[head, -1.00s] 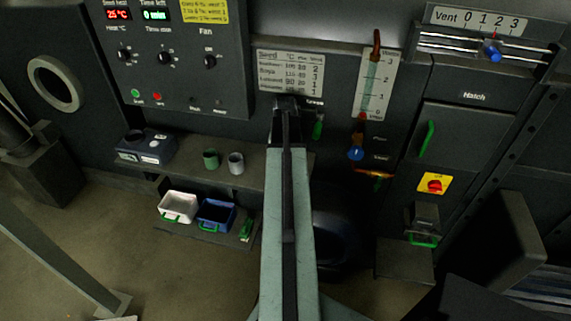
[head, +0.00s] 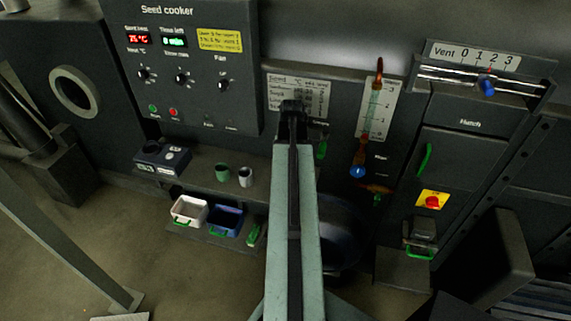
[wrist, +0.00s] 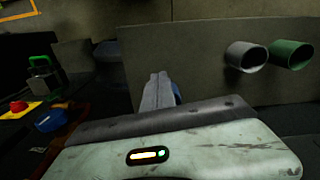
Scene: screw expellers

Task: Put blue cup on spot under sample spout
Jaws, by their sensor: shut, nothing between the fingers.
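My gripper (head: 292,106) is shut and empty, in front of the panel near the seed chart; its pale fingers (wrist: 158,88) lie together in the wrist view. A sliver of something blue (wrist: 176,92) shows just behind the fingers in the wrist view, mostly hidden; I cannot tell for sure that it is the blue cup. No whole blue cup shows in the head view, where my arm covers part of the shelf. I cannot clearly make out the sample spout or the spot under it.
A green cup (head: 221,173) and a grey cup (head: 245,177) stand on the shelf (head: 205,187). Below are a white bin (head: 189,211) and a blue bin (head: 226,220). A blue knob (head: 357,171) sticks out right of my arm, below the gauge (head: 377,110).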

